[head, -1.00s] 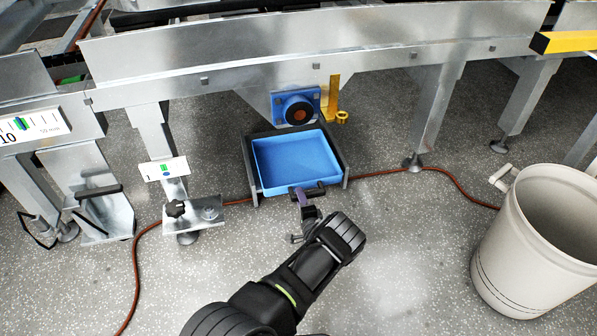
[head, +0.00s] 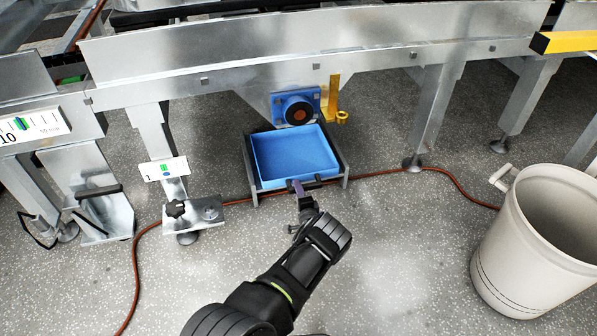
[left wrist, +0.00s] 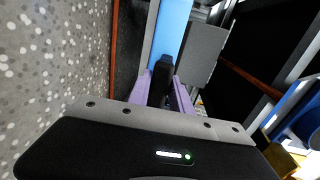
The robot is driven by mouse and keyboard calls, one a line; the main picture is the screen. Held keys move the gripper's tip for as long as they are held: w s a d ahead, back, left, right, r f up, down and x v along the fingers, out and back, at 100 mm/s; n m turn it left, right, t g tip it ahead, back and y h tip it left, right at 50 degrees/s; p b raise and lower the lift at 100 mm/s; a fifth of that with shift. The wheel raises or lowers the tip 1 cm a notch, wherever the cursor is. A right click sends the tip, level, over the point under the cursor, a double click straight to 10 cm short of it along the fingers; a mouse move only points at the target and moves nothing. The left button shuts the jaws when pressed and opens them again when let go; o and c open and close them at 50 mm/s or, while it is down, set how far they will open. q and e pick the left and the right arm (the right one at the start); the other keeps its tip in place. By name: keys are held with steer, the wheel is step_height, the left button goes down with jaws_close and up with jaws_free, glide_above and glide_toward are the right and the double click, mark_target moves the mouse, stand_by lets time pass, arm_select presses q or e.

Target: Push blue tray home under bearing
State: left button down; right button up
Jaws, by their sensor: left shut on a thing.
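The blue tray (head: 293,155) sits in a dark bracket with side rails (head: 342,162), below the blue bearing (head: 297,107) with its dark round face. A black handle (head: 317,181) is on the tray's front. My left gripper (head: 297,187) is at the handle from the near side, shut on it. In the left wrist view, the purple fingers (left wrist: 166,88) are on either side of the black handle (left wrist: 163,68), with the blue tray (left wrist: 172,28) beyond. The grip hides part of the handle. My right gripper is not in view.
A yellow bracket (head: 333,98) hangs right of the bearing. Steel legs (head: 433,115) stand on both sides. A cream bin (head: 535,240) stands at right. The near floor is clear around my arm.

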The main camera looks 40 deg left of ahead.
arm_select(q)
steer(key=shift+x, duration=0.75)
steer(key=shift+r, duration=0.1)
steer(key=c, duration=1.1)
jaws_free()
steer(key=shift+s+f, duration=0.15)
steer(key=shift+f, duration=0.1)
steer(key=shift+r, duration=0.1)
steer(key=shift+r, duration=0.1)
